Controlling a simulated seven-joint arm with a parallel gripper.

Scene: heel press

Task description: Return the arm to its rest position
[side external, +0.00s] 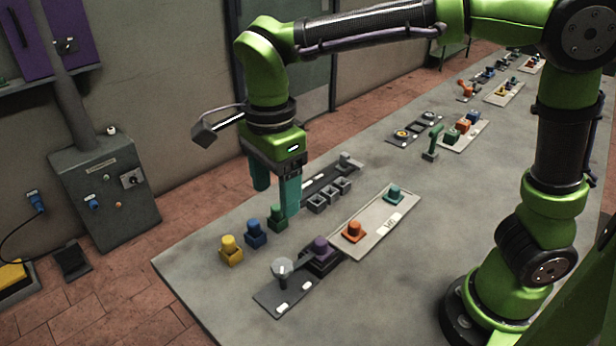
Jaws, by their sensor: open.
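My gripper (275,198) hangs from the green arm with its two teal fingers pointing down, spread apart. It is above the grey table (420,265), towards its far left edge. Nothing shows between the fingers. The right finger overlaps the green block (278,217) in the picture; I cannot tell whether they touch. A blue block (255,234) and a yellow block (230,250) stand in a row to the left of the green one.
A dark plate with a grey knob (282,272) and a purple block (321,252) lie in front. A pale tray (372,228) holds an orange block (354,231) and a teal block (394,195). Grey open sockets (329,197) lie behind. The table's front is clear.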

